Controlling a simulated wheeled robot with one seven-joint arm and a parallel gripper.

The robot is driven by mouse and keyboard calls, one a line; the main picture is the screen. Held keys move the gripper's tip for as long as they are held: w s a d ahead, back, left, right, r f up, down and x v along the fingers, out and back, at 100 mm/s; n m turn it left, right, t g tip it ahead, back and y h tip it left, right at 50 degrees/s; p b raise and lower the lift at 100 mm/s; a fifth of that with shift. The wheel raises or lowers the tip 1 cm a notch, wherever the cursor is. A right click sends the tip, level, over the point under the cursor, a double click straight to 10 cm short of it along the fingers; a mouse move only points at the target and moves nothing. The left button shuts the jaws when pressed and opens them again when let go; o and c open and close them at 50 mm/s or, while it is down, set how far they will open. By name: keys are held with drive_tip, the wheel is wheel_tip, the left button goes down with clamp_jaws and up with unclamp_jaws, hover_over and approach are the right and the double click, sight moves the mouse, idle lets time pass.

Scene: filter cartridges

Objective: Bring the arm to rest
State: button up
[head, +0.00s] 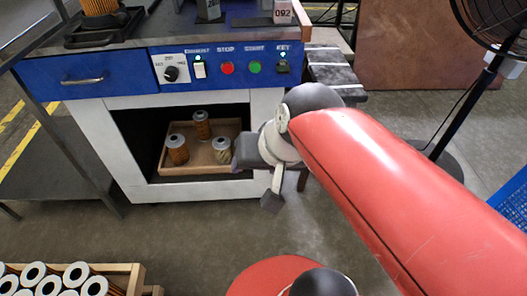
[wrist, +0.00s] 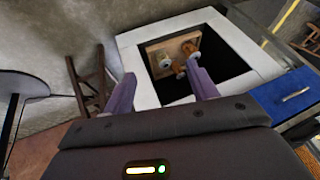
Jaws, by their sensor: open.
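My gripper (head: 258,181) is in front of the right side of the workbench's open compartment in the head view. In the wrist view my gripper (wrist: 162,92) shows two purple-grey fingers spread wide apart with nothing between them but the view of the compartment beyond. My red arm reaches in from the right of the head view. Three filter cartridges stand in a wooden tray (head: 190,171) inside the compartment: one at the back (head: 202,125), one at front left (head: 177,150) and a paler one at front right (head: 221,151). The gripper is apart from the tray.
The blue bench front carries a knob, a switch, red and green buttons and a key (head: 283,67). A crate of several white-ended cartridges (head: 135,275) is at the lower left. A black fan (head: 490,60) stands at right, near a blue mesh bin (head: 513,200).

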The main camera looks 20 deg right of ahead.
drive_tip(key=s+d+n+h, duration=0.1)
drive_tip(key=s+d+f+n, duration=0.1)
drive_tip(key=n, duration=0.1)
drive_tip(key=shift+f+h, duration=0.1)
drive_tip(key=shift+h, duration=0.3)
